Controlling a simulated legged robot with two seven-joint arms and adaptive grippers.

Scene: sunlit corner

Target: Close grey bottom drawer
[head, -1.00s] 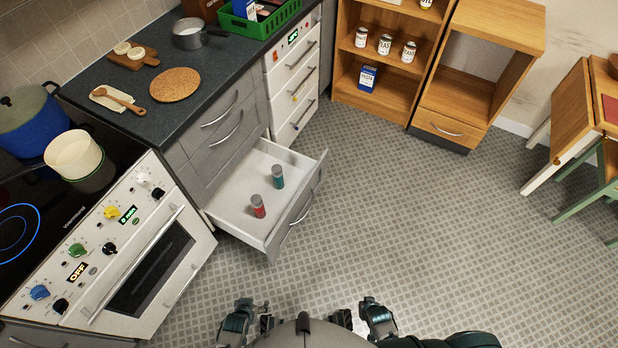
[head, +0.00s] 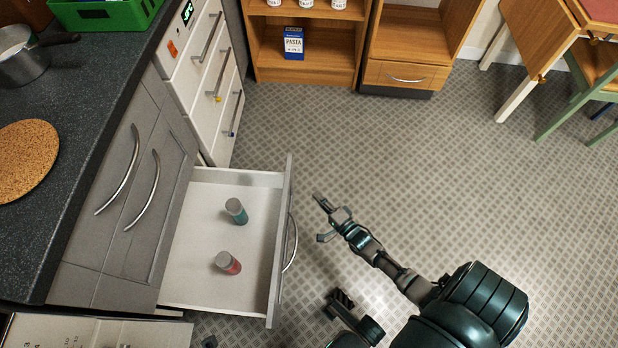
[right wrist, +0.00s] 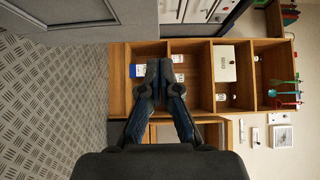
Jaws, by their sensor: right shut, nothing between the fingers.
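The grey bottom drawer (head: 281,240) is pulled out from the grey cabinet in the head view. Its front panel with a curved metal handle (head: 290,243) faces right, and its white inside is open to view. A teal-labelled jar (head: 236,211) and a red-labelled jar (head: 228,263) are in it. My right gripper (head: 320,202) is just right of the drawer front, apart from it in the head view, shut and empty. Its closed fingers also show in the right wrist view (right wrist: 158,75).
Grey cabinet doors (head: 140,180) and a dark worktop (head: 80,120) stand left of the drawer. White drawers (head: 205,80) are behind it. A wooden shelf (head: 305,75) is at the back. The patterned floor (head: 420,150) to the right is clear.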

